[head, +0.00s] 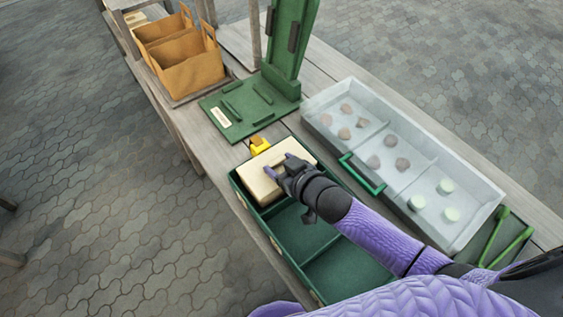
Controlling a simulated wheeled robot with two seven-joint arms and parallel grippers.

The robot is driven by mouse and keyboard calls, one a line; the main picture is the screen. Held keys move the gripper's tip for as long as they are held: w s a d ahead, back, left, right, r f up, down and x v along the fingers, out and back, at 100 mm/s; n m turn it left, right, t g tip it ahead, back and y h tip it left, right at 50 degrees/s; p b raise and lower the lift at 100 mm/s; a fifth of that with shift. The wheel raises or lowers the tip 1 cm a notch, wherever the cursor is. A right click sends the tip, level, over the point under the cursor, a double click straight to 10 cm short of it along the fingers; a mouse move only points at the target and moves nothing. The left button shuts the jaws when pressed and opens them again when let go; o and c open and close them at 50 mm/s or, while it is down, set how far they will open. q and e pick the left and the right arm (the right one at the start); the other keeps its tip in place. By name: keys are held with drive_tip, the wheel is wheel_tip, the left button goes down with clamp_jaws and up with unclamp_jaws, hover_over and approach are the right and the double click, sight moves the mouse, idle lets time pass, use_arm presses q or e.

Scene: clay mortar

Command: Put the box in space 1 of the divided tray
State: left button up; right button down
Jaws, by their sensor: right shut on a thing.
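The cream box (262,184) is at the far-left end of the green divided tray (287,262), over its far compartment. I cannot tell whether it rests on the compartment floor or is held just above it. My right gripper (279,170) is shut on the box, at its upper right side. The gripper hides part of the box. The tray's nearer compartments (302,233) look empty. Space numbers are not readable. My left gripper is not in view.
A yellow thing (259,145) is just behind the box. A green stand (250,107) is farther back. A clear bin (441,164) with brownish lumps and pale discs is at the right. Orange-brown carriers (190,66) are at the back left.

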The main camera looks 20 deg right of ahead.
unclamp_jaws()
drive_tip(key=shift+r, duration=0.25)
drive_tip(key=shift+r+p, duration=0.65)
drive_tip(key=shift+r, duration=0.05)
drive_tip(key=p+v, duration=0.3)
drive_tip(key=v, duration=0.8)
drive_tip(key=shift+s+d, duration=0.15)
drive_tip(key=shift+s, duration=0.3)
drive_tip(key=shift+f, duration=0.15)
